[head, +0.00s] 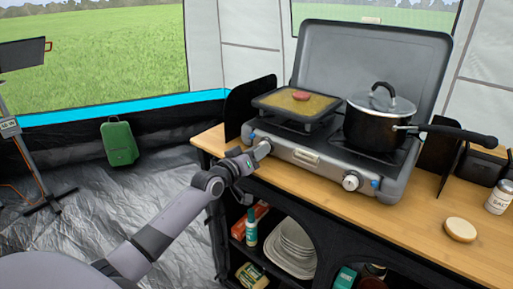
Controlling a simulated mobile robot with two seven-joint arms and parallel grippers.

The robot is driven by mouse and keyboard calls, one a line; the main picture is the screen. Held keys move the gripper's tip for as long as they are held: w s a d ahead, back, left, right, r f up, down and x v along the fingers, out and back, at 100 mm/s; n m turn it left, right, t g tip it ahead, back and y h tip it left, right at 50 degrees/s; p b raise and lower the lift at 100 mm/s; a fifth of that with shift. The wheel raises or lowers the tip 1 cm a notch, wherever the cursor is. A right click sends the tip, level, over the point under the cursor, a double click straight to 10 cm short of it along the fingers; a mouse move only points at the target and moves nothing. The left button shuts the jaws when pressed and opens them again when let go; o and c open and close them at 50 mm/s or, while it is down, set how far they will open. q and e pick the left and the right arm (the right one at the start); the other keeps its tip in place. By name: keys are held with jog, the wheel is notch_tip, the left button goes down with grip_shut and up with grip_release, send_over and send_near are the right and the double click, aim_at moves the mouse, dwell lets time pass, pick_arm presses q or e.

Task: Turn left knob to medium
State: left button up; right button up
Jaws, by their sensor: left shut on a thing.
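A grey two-burner camping stove (315,163) stands on the wooden counter with its lid raised. My left gripper (259,152) is at the left end of the stove's front panel, shut on the left knob. The gripper's fingers mostly hide this knob, so its setting cannot be read. The right knob (350,181) is round and silver, and free at the right part of the panel. My right gripper is not in view.
A griddle (272,103) with a reddish patty (301,95) sits over the left burner. A lidded black pot (372,127) is over the right burner, its handle reaching right. A salt jar (499,198) and round wooden lid (460,229) are on the counter.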

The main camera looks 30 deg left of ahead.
pick_arm(q)
jog(key=n, duration=0.3)
jog(key=shift+n+p, duration=0.35)
jog(key=shift+n, duration=0.05)
jog(key=n, duration=0.3)
jog(key=shift+h, duration=0.3)
jog(key=n, duration=0.6)
jog(key=shift+p, duration=0.4)
jog(key=shift+h, duration=0.3)
jog(key=o, duration=1)
jog(key=shift+o, duration=0.2)
